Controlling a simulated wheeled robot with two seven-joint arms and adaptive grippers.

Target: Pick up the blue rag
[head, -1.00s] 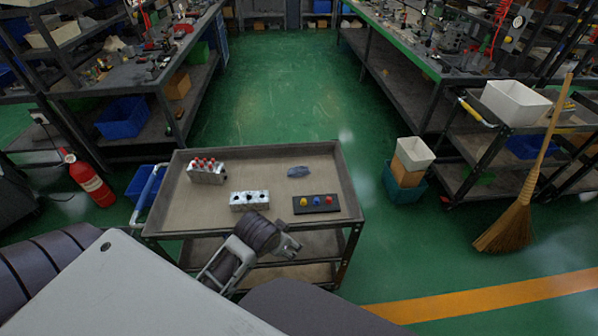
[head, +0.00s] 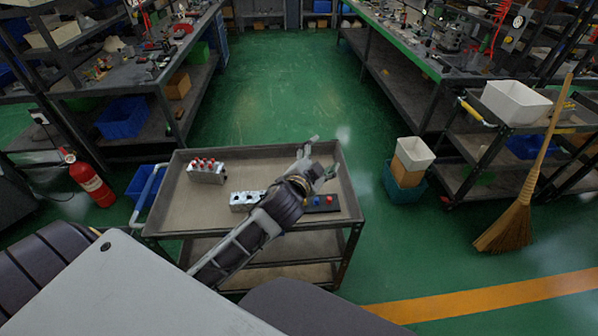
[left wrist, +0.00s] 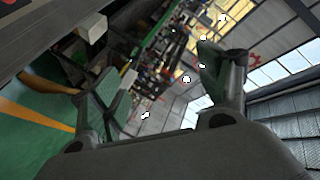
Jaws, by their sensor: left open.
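The blue rag does not show in either view now; in the head view my left gripper and wrist cover the part of the cart's top where it lay. My left gripper (head: 321,157) is open above the right half of the cart's top tray (head: 245,160). Its two fingers are spread and nothing shows between them. In the left wrist view the open fingers (left wrist: 152,66) point out across the room, with shelves and windows behind. My right gripper is out of view.
On the cart, a valve block with red tops (head: 206,172) stands at the back left. A silver block (head: 242,201) and a dark plate with coloured knobs (head: 325,203) are partly hidden by my arm. A broom (head: 510,225) stands at the right.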

